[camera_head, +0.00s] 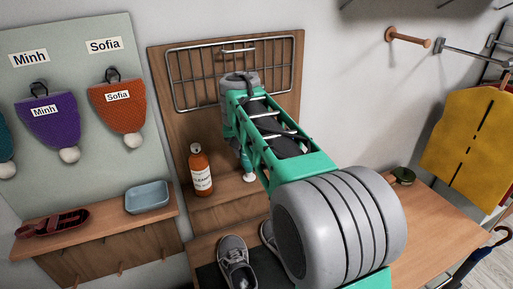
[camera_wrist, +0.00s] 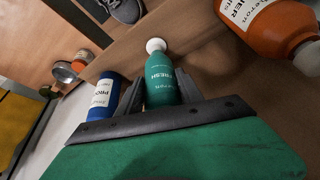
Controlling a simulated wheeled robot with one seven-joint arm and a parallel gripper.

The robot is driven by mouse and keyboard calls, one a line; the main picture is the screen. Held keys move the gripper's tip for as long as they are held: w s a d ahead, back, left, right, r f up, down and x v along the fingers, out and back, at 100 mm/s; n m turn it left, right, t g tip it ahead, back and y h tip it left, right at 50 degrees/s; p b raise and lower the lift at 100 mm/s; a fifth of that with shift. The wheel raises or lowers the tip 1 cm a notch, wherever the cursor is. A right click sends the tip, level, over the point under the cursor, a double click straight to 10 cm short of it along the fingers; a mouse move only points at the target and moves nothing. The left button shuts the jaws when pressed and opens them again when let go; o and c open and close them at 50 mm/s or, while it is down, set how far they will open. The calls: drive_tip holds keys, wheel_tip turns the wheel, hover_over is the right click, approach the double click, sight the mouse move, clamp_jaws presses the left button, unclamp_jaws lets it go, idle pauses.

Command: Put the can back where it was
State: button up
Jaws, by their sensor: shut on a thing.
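A teal can (camera_wrist: 160,85) with a white cap and a "FRESH" label is between the two dark fingers of my gripper (camera_wrist: 157,78) in the wrist view. The fingers are shut on its sides. In the head view, the can (camera_head: 246,161) shows only partly beside my green arm link, its white cap at the lower end, close over the wooden shelf. I cannot tell whether it touches the shelf. My gripper is mostly hidden by my arm there. A blue can (camera_wrist: 103,95) is just left of the gripper in the wrist view; the arm hides it in the head view.
An orange cleaner bottle (camera_head: 200,171) stands on the shelf left of the teal can and looms close in the wrist view (camera_wrist: 272,28). A wire rack (camera_head: 190,80) hangs behind. Grey shoes (camera_head: 236,262) sit below. A blue tray (camera_head: 148,197) is on the left shelf.

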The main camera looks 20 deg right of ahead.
drive_tip(key=shift+f, duration=0.3)
drive_tip(key=o, duration=1.4)
drive_tip(key=shift+d, duration=0.1)
